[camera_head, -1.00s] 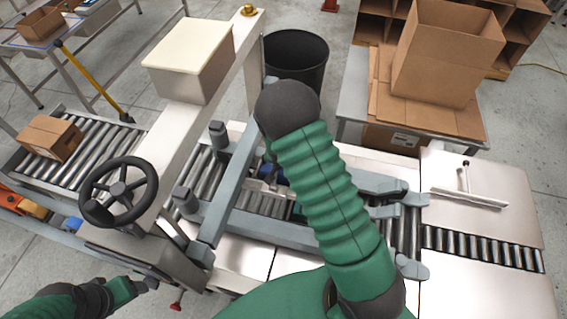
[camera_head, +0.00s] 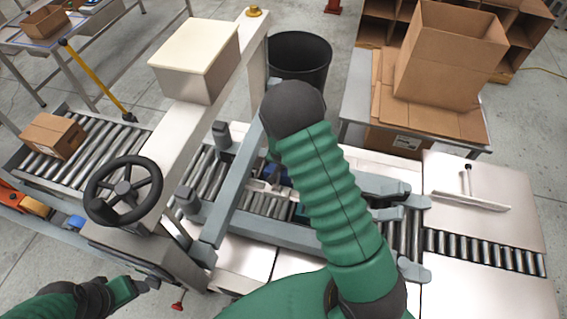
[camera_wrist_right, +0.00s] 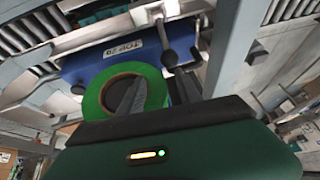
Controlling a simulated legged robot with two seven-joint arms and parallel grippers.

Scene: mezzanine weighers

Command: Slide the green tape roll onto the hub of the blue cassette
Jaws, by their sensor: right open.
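The green tape roll (camera_wrist_right: 97,101) is in the right wrist view, in front of the blue cassette (camera_wrist_right: 88,65), a blue block with a white printed label. My right gripper (camera_wrist_right: 158,88) is open at the roll. One dark finger overlaps the roll's opening and the other is beyond its right side, with part of the green ring between them. I cannot tell whether the fingers touch it. The cassette's hub is not clearly seen. In the head view my right arm covers the roll, and only a dark blue bit shows beside it. My left gripper (camera_head: 149,284) is at the lower left, away from both.
Grey frame bars (camera_head: 235,185) surround the roller conveyor under my right arm. A black handwheel (camera_head: 124,190) and a lidded box (camera_head: 195,60) stand to the left. A black bin (camera_head: 300,62) is behind. An open carton (camera_head: 448,55) stands at the back right.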

